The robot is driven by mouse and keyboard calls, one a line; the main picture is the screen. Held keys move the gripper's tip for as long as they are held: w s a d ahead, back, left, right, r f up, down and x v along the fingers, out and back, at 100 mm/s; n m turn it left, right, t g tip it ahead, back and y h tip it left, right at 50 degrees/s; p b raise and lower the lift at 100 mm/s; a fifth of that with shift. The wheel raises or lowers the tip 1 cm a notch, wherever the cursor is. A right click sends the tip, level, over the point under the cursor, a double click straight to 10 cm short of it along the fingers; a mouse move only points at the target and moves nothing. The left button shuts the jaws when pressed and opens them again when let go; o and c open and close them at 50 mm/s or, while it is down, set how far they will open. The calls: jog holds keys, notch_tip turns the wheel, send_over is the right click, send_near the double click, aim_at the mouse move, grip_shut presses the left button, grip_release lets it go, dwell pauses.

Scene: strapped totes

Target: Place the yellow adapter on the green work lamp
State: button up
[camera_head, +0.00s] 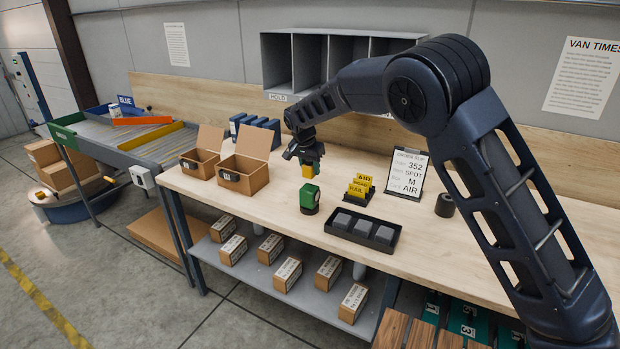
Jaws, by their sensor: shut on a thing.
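The yellow adapter (308,171) is a small yellow block held below my gripper (305,161). My gripper is shut on it and hangs over the wooden bench. The fingers are dark and small here, and partly hide the adapter's top.
A black tray (345,240) with grey blocks lies to the lamp's right, near the front edge. A yellow card holder (359,190), a sign stand (406,175) and a dark roll (445,205) stand further right. Open cardboard boxes (243,175) stand left.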

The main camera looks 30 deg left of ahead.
aim_at(310, 177)
jog(key=shift+f, duration=2.1)
jog(key=shift+f, duration=0.15)
jog(key=o, duration=1)
jog(key=shift+o, duration=0.2)
jog(key=v, duration=1.2)
jog(key=shift+r, duration=0.2)
